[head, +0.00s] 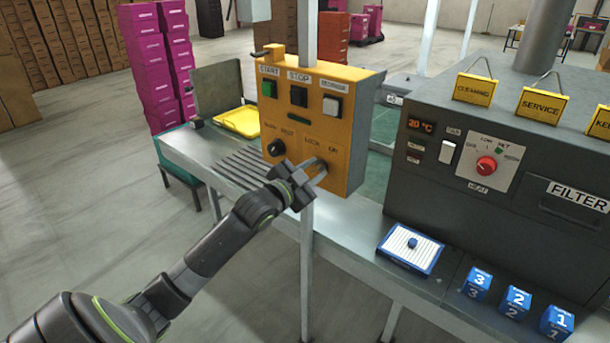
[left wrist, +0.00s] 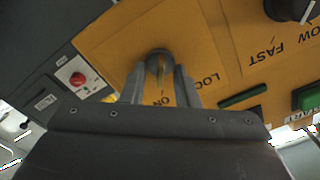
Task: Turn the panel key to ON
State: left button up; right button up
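The key's slim bar points towards the ON label. My left gripper (head: 318,170) is at the panel's lower right and hides most of the switch in the head view. In the left wrist view its two fingers (left wrist: 160,85) stand apart on either side of the key, with panel face visible between them. My right gripper is not in view.
A black speed knob (head: 276,147) is left of the key. START, STOP and a white-grey button sit above. A dark heater machine (head: 485,140) with a red dial stands right. Numbered blue blocks (head: 517,300) and a blue-edged tray (head: 384,248) are at front right.

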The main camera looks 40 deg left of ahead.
pick_arm(q)
jog(key=s+a+p, duration=0.1)
jog(key=s+p, duration=0.1)
jog(key=s, duration=1.5)
jog(key=shift+s+a, duration=0.15)
